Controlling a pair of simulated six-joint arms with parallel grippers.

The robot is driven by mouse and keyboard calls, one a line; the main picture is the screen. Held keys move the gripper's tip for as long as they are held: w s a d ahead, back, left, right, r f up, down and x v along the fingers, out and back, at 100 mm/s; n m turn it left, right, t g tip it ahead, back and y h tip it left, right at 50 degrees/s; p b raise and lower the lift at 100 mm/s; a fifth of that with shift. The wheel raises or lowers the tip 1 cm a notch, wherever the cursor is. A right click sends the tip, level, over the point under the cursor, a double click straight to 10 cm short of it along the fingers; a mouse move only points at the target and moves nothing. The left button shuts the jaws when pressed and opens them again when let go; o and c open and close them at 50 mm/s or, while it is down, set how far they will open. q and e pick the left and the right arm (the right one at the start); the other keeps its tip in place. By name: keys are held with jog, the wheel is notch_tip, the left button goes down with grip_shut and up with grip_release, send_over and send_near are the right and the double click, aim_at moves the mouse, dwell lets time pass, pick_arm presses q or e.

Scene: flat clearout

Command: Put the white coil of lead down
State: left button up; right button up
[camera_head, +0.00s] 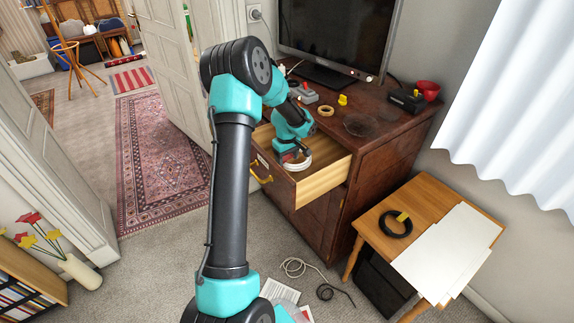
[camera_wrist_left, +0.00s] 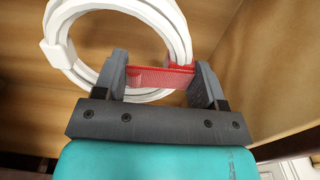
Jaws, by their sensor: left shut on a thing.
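The white coil of lead (camera_wrist_left: 62,62) fills the upper left of the left wrist view, with a red band (camera_wrist_left: 160,76) across it. My left gripper (camera_wrist_left: 163,78) has its fingers at the two ends of that red band and is shut on the coil there. In the head view the coil (camera_head: 299,165) shows just below my left gripper (camera_head: 289,154), inside or just over the open drawer (camera_head: 325,182). I cannot tell whether the coil touches the drawer floor. My right gripper is not in view.
The dark wooden cabinet (camera_head: 385,150) carries a monitor (camera_head: 335,35), a tape ring (camera_head: 325,110), a glass dish (camera_head: 361,125) and a red cup (camera_head: 428,89). A black coil (camera_head: 385,227) and white sheets (camera_head: 447,250) lie on the small table. Loose cables (camera_head: 300,268) lie on the carpet.

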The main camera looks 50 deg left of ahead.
pick_arm(q)
jog(key=shift+f, duration=0.1)
jog(key=shift+f, duration=1.75)
jog(key=shift+f, duration=0.15)
jog(key=o, duration=1.2)
notch_tip(320, 180, up, 12)
jog(key=shift+s+r, duration=0.1)
jog(key=shift+r, duration=0.05)
